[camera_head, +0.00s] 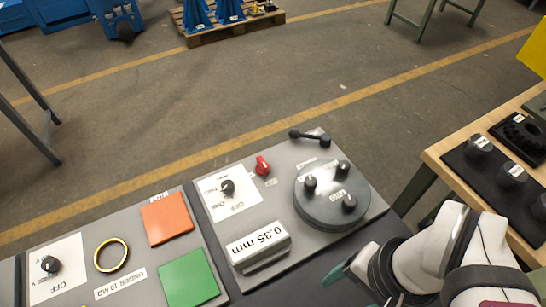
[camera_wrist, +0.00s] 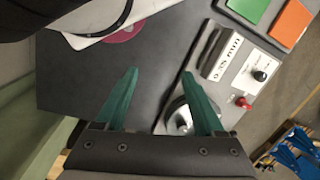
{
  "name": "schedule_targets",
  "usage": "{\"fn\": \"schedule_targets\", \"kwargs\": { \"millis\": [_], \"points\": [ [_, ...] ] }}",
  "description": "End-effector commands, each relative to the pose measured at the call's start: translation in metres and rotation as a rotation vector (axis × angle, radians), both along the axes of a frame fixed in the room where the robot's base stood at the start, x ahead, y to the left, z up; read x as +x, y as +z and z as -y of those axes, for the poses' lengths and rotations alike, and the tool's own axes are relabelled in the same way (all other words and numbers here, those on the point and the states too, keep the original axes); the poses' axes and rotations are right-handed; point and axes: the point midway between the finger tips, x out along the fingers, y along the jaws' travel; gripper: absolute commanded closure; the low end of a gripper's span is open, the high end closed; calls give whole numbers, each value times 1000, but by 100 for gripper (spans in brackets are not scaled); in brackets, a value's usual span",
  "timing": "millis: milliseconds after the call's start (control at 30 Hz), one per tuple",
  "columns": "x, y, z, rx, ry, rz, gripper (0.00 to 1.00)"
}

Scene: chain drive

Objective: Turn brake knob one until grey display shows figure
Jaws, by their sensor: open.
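A grey display box (camera_head: 262,262) on the right panel reads "0.35 mm". It also shows in the wrist view (camera_wrist: 221,54). Behind it, a black knob (camera_head: 228,187) sits on a white dial plate marked OFF; this knob is also in the wrist view (camera_wrist: 260,75). Another black knob (camera_head: 50,264) on an OFF plate is at the far left. I cannot read which knob is brake knob one. My gripper (camera_wrist: 159,74) is open and empty, its two green fingers apart. In the head view it is at the lower right, in front of the panel and away from both knobs.
A round grey disc (camera_head: 325,211) with three black knobs, a red knob (camera_head: 262,165) and a black lever (camera_head: 310,136) share the right panel. Orange (camera_head: 167,219) and green (camera_head: 188,280) squares lie left. A wooden bench (camera_head: 440,152) with black parts stands right.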

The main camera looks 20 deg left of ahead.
Motion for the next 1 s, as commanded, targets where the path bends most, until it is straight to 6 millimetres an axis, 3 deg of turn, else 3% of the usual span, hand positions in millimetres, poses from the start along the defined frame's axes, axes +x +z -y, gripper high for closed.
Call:
{"fn": "schedule_targets", "kwargs": {
  "millis": [400, 467, 567, 700, 800, 900, 1000],
  "points": [
    [0, 0, 0, 0, 1, 0, 29],
    [8, 5, 0, -2, 11, 0, 29],
    [60, 30, 1, -23, 87, 7, 29],
    [186, 58, -3, -74, 258, 25, 29],
    [264, 51, -11, -108, 364, 38, 29],
    [314, 37, -19, -134, 438, 48, 29],
    [338, 26, -23, -147, 474, 55, 29]
  ]
}}
